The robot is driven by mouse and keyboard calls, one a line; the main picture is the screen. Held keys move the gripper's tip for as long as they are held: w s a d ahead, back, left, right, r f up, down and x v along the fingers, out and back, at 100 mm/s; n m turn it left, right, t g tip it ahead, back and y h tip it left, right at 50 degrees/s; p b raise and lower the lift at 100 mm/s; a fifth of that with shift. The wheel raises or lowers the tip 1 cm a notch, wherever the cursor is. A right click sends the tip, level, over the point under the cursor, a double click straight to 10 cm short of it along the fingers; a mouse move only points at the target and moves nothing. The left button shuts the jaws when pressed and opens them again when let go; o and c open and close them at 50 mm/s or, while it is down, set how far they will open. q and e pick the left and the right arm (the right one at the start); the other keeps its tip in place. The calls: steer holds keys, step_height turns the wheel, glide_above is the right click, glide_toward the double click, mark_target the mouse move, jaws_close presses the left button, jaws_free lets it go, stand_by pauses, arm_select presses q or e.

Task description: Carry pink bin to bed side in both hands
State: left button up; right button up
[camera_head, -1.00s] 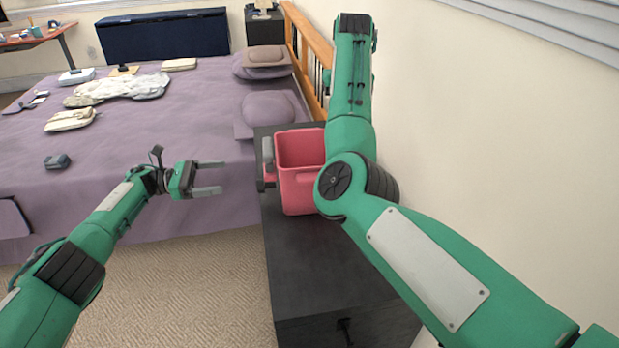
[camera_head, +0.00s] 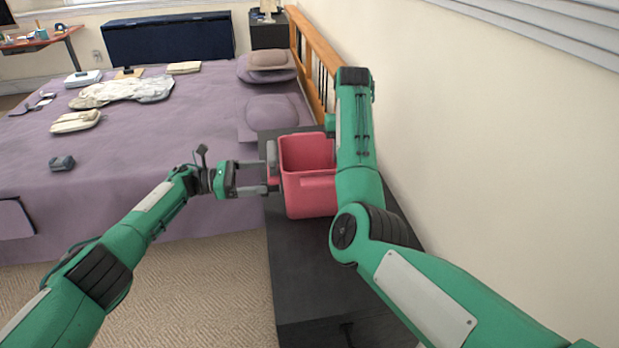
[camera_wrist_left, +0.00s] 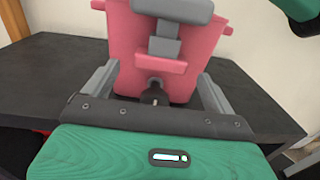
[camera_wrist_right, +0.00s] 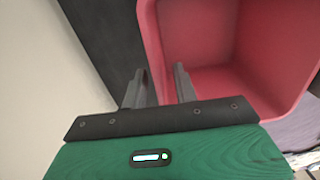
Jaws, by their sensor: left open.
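The pink bin (camera_head: 308,197) stands upright on the dark cabinet (camera_head: 300,270), open at the top. My left gripper (camera_head: 270,176) is open at the bin's left side. In the left wrist view its two fingers spread apart on either side of the lower bin (camera_wrist_left: 190,75), with grey and pink parts in front of the wall. My right gripper's fingertips are hidden behind my right arm in the head view. In the right wrist view the right gripper (camera_wrist_right: 160,82) has its fingers a little apart at the bin's rim, one over the inside. Whether they press on the wall is unclear.
The purple bed (camera_head: 150,150) lies left of the cabinet, with pillows (camera_head: 272,112) and several small items on it. The wooden headboard (camera_head: 315,60) and wall (camera_head: 480,150) bound the right. Carpet (camera_head: 210,280) is clear in front of the bed.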

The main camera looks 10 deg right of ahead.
mark_target(269, 175)
arm_select(q)
steer(key=shift+d, duration=1.85)
arm_select(e)
steer(key=shift+a+f, duration=0.1)
steer(key=shift+f, duration=1.7)
arm_select(q)
steer(key=shift+c, duration=0.2)
arm_select(e)
steer(key=shift+c, duration=0.2)
arm_select(q)
steer(key=c, duration=0.7)
arm_select(e)
jaws_close()
arm_select(q)
jaws_close()
